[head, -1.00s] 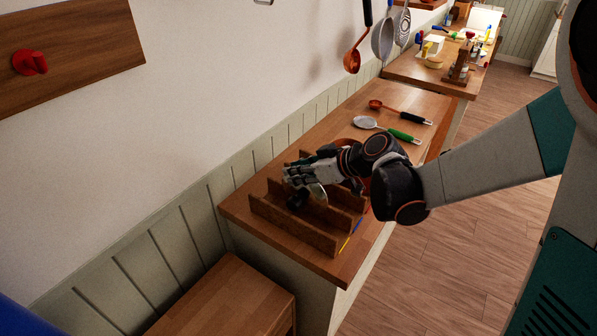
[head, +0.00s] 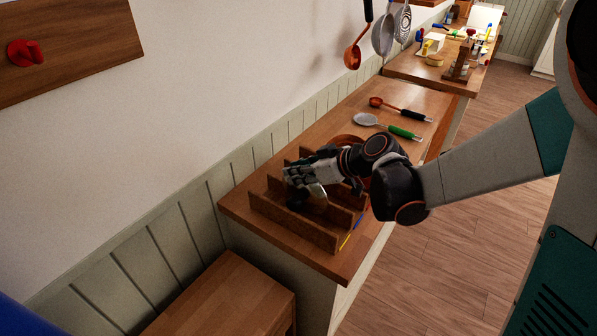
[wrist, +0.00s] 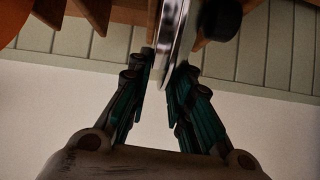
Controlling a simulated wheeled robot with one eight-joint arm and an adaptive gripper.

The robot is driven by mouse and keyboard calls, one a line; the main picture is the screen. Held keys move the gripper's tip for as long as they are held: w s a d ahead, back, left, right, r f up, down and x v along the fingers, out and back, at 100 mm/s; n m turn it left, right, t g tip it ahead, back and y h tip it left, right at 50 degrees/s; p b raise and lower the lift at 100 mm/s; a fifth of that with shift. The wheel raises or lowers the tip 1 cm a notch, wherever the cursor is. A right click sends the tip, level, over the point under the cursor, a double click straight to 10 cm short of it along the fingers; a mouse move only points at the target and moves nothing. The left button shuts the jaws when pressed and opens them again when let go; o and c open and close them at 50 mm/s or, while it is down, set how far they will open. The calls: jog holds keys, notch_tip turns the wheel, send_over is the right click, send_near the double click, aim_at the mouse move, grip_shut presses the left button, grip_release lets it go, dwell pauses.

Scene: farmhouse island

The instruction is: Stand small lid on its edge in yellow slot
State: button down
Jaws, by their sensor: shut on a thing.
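The small lid (head: 319,200) is silvery with a dark knob. My gripper (head: 294,184) is shut on it and holds it roughly on edge among the dividers of the wooden rack (head: 290,222). In the wrist view the lid (wrist: 172,30) shows edge-on between my fingertips (wrist: 163,82), with its black knob (wrist: 220,18) to the right. A yellow strip (head: 345,242) marks the slot nearest the front board, and a blue strip (head: 359,221) marks the one behind it. Dividers and fingers hide the lid's lower edge, so I cannot tell whether it touches the slot floor.
An orange round thing (head: 345,141) is partly hidden behind my gripper. Behind it on the counter lie a green-handled spoon (head: 403,132) and a black-handled ladle (head: 414,115). Utensils hang on the wall above. A wooden bench (head: 222,298) stands in front.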

jog(key=c, duration=1.4)
grip_release()
jog(key=shift+o, duration=0.2)
jog(key=v, duration=1.2)
jog(key=shift+o, duration=0.4)
jog(key=o, duration=1.2)
jog(key=shift+r, duration=0.15)
